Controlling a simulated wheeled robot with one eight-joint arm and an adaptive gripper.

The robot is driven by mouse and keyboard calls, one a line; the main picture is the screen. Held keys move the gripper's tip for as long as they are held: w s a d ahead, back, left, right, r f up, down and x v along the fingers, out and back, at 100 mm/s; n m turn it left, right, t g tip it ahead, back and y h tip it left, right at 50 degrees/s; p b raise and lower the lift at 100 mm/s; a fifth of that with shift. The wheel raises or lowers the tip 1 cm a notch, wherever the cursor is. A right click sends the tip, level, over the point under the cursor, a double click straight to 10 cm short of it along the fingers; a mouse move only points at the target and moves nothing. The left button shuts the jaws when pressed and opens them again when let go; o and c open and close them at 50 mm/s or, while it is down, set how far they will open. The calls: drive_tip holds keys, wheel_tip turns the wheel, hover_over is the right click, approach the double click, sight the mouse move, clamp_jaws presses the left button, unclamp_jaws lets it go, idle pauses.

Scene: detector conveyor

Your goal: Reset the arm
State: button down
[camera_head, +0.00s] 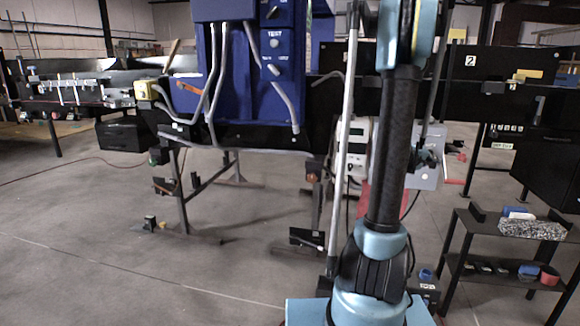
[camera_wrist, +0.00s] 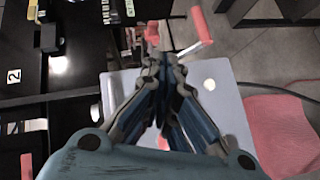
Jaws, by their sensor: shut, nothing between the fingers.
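My gripper (camera_wrist: 160,68) is in the middle of the wrist view, with its fingers drawn together at the tips and nothing between them. Behind it in the wrist view is a light grey panel (camera_wrist: 232,110) with a red handle (camera_wrist: 200,28) above. In the head view my arm rises in front of the conveyor, right of centre, and the gripper itself is not clearly visible there.
A blue detector housing (camera_head: 240,75) with a TEST switch stands on the dark conveyor (camera_head: 445,98). A metal shelf (camera_head: 490,250) with small items stands at the right.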

drive_tip(key=s+a+f+g+y, duration=0.1)
drive_tip(key=s+a+f+y, duration=0.3)
drive_tip(key=s+a, duration=0.7)
drive_tip(key=s+a+f+m+g+y, duration=0.1)
drive_tip(key=s+a+f+y, duration=0.3)
drive_tip(key=s+a, duration=0.7)
drive_tip(key=s+a+f+m+g+y, duration=0.1)
drive_tip(key=s+a+f+g+y, duration=0.2)
drive_tip(key=s+a, duration=0.8)
drive_tip(key=a+f+y, duration=0.1)
drive_tip(key=a+y, duration=0.1)
drive_tip(key=a, duration=0.3)
drive_tip(key=shift+y, duration=0.3)
drive_tip(key=shift+f, duration=0.1)
drive_tip(key=shift+w+f, duration=0.2)
drive_tip(key=shift+w, duration=0.25)
